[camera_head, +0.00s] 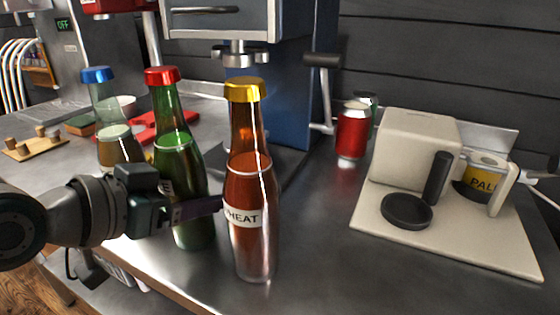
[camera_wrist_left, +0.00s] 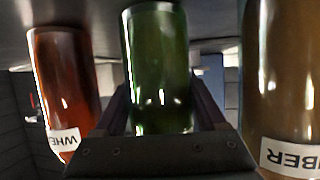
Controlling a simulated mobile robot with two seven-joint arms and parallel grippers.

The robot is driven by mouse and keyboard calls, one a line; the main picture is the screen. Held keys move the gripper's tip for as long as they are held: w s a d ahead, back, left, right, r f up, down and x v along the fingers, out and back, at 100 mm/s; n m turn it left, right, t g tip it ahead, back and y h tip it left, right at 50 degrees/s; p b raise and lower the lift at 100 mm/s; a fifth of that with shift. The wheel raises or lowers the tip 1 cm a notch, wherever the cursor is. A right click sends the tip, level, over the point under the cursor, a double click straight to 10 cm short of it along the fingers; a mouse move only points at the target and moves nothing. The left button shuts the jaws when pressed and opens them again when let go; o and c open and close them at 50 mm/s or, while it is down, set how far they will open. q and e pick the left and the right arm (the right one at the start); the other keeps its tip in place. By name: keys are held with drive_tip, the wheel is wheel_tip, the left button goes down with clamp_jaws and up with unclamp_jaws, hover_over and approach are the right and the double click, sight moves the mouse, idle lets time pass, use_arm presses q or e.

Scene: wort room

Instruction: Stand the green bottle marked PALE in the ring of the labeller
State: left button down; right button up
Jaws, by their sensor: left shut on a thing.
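A green bottle (camera_head: 177,158) with a red cap stands upright in the middle of a row of three on the steel counter. Its label is mostly hidden by my gripper; only the end letter E shows. My left gripper (camera_head: 190,209) is shut on this green bottle's body, and the left wrist view shows the green glass (camera_wrist_left: 160,70) between both fingers. The cream labeller (camera_head: 415,146) stands at the right with a black ring (camera_head: 407,210) on its base, empty. My right gripper is not in view.
An amber-red bottle marked WHEAT (camera_head: 251,190) with a yellow cap stands close right of the green one, between it and the labeller. A blue-capped brown bottle (camera_head: 113,135) stands to its left. A red can (camera_head: 352,132) stands behind. Counter before the labeller is clear.

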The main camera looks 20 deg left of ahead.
use_arm(q)
drive_tip(key=shift+r, duration=0.1)
unclamp_jaws()
drive_tip(key=shift+f, duration=0.2)
